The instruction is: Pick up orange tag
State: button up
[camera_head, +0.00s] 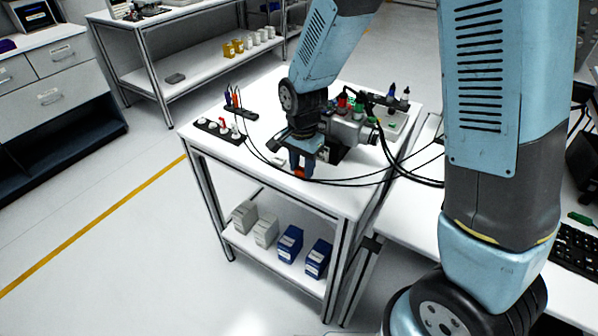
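My gripper (301,168) points down over the front part of the white table, just in front of a grey servo device. A small orange-red piece (299,173), which looks like the orange tag, shows right at my fingertips. The fingers look close together around or just above it. The view is too small to tell whether they touch or grip it. My gripper and wrist hide part of the device behind.
Black cables (345,183) loop from the device past my gripper to the right. A dark power strip (220,130) and a pen holder (241,112) stand on the left of the white table (325,196). Boxes (290,243) fill the lower shelf. A keyboard (575,250) is at right.

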jog(key=c, duration=0.5)
jog(key=shift+r, duration=0.1)
